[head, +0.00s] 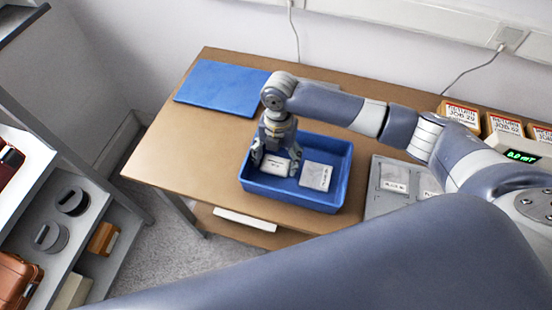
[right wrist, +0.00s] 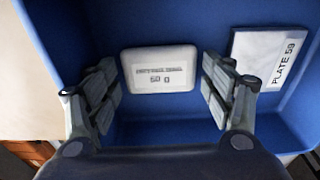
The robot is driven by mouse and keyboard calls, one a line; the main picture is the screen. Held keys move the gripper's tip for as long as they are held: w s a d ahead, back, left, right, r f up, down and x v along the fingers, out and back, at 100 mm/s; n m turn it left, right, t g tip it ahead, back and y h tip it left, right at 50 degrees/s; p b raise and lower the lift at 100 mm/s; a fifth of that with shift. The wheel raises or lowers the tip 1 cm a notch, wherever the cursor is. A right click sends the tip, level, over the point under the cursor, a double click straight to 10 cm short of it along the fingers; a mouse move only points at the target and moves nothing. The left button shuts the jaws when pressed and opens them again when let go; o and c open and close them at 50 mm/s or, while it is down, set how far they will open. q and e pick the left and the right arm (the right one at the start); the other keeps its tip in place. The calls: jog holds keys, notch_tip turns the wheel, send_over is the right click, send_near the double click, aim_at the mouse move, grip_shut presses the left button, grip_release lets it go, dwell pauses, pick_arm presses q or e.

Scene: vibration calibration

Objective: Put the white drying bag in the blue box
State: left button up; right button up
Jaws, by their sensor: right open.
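The blue box (head: 334,205) stands open on the wooden table; its floor and walls fill much of the right wrist view (right wrist: 190,20). The white drying bag (right wrist: 160,72), a small rounded white packet with printed text, lies inside on the box's floor. In the head view the bag (head: 284,163) is partly hidden by my gripper. My right gripper (head: 275,164) is open and reaches down into the box over the bag. In the right wrist view its fingers (right wrist: 160,85) stand apart on either side of the bag, with gaps to it. My left gripper is not in view.
A flat packet labelled PLATE 59 (right wrist: 268,58) lies in the box's right part. A grey tray (head: 376,208) with packets stands right of the box. A blue mat (head: 222,88) lies at the back left. Labelled cartons (head: 461,113) line the back right. The front-left tabletop is clear.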

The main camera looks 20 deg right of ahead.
aim_at(277, 159)
notch_tip(277, 159, up, 12)
jog(key=w+b, duration=0.1)
jog(key=b, duration=0.1)
jog(key=shift+d, duration=0.4)
jog(key=shift+w, duration=0.1)
